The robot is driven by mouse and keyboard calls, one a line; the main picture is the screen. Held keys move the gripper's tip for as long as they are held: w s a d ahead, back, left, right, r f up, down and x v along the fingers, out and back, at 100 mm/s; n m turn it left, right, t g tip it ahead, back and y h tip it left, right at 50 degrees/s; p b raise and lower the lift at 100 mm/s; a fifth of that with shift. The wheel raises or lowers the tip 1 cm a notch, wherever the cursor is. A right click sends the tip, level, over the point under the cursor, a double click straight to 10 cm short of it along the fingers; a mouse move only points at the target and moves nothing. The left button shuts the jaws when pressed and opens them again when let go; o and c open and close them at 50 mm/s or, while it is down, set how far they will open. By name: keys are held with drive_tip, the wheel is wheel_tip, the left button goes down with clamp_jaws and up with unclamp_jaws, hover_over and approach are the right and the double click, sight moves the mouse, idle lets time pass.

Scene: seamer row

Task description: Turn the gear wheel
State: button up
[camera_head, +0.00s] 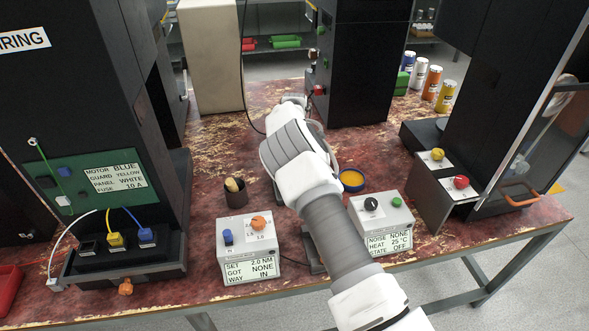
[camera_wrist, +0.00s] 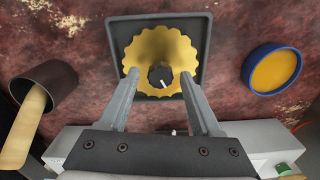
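The gear wheel (camera_wrist: 143,48) is yellow and toothed, with a dark round knob (camera_wrist: 160,77) at its middle bearing a white mark. It lies on a dark square plate (camera_wrist: 201,25) in the wrist view. My gripper (camera_wrist: 160,75) is open, its two grey fingers apart over the wheel, one on each side of the knob. I see a gap between each finger and the knob. Whether the fingertips touch the wheel, I cannot tell. In the head view my arm hides the wheel and the gripper.
Two white display boxes stand nearer, left (camera_head: 236,251) and right (camera_head: 383,224). Tall black cabinets (camera_head: 365,60) and a black-and-white control stand (camera_head: 445,190) surround the table.

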drive_tip(key=shift+r, duration=0.1)
wheel_tip(320, 180, up, 17)
drive_tip(key=p, duration=0.3)
idle(0.4)
drive_tip(key=shift+d+r, duration=0.1)
